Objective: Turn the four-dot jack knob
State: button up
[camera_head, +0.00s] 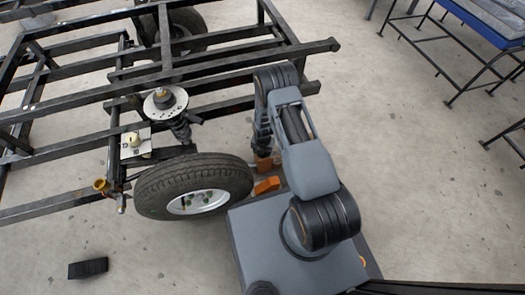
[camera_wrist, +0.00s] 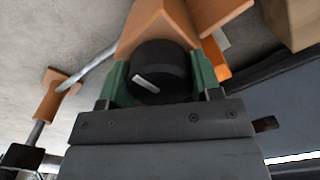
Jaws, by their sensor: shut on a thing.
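A round black knob (camera_wrist: 160,68) with one white bar mark on its face sits against an orange jack body (camera_wrist: 160,22) in the wrist view. My gripper (camera_wrist: 158,84) is shut on the knob, with a green finger on either side of it. No four-dot marking is readable. In the head view my gripper (camera_head: 263,146) points down beside the wheel, partly behind my own arm. Orange jack parts (camera_head: 267,186) show below it, and the knob is hidden there.
A black steel frame (camera_head: 225,85) with a spring unit (camera_head: 180,125) and a tyred wheel (camera_head: 150,192) stands close on the left. A black block (camera_head: 88,268) lies on the floor. A blue-edged table (camera_head: 480,25) is at upper right. The floor between is clear.

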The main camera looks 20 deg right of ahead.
dwell(0.3)
jog(key=o, duration=0.9)
notch_tip(320, 180, up, 14)
jog(key=p, duration=0.6)
